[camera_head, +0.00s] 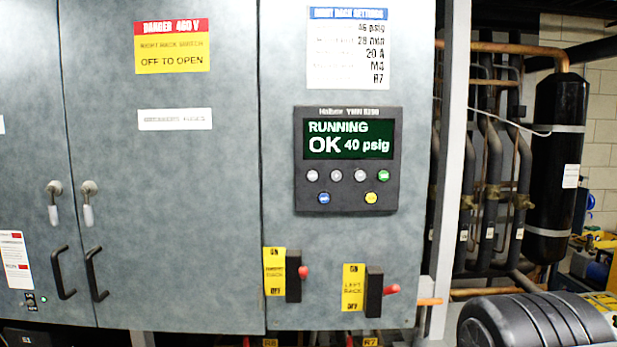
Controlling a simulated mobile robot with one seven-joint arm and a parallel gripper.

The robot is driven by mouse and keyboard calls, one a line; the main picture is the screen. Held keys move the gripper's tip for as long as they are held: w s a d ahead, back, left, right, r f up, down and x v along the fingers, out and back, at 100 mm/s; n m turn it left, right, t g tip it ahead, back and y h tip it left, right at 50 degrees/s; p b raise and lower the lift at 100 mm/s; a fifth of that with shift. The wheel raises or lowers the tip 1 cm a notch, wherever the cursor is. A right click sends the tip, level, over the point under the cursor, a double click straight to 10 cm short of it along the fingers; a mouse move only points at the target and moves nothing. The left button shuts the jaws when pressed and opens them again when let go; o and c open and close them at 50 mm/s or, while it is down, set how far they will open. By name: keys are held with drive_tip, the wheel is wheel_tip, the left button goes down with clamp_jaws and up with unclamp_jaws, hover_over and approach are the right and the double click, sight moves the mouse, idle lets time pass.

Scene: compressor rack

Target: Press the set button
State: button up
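A dark control panel (348,206) is mounted on the grey cabinet door, right of the picture's middle. Its green-lit display (349,140) reads "RUNNING OK 40 psig". Below the display is a row with grey buttons (337,175) and a green button (384,175) at the right end. A lower row has a blue button (324,198) on the left and a yellow button (371,197) on the right. The lettering on the buttons is too small to read surely, so I cannot tell which is the set button. My gripper is not in view.
Two switches with red levers (304,272) (392,290) stick out below the panel. Door handles (96,273) project at the left. Nothing visible blocks the panel's front.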

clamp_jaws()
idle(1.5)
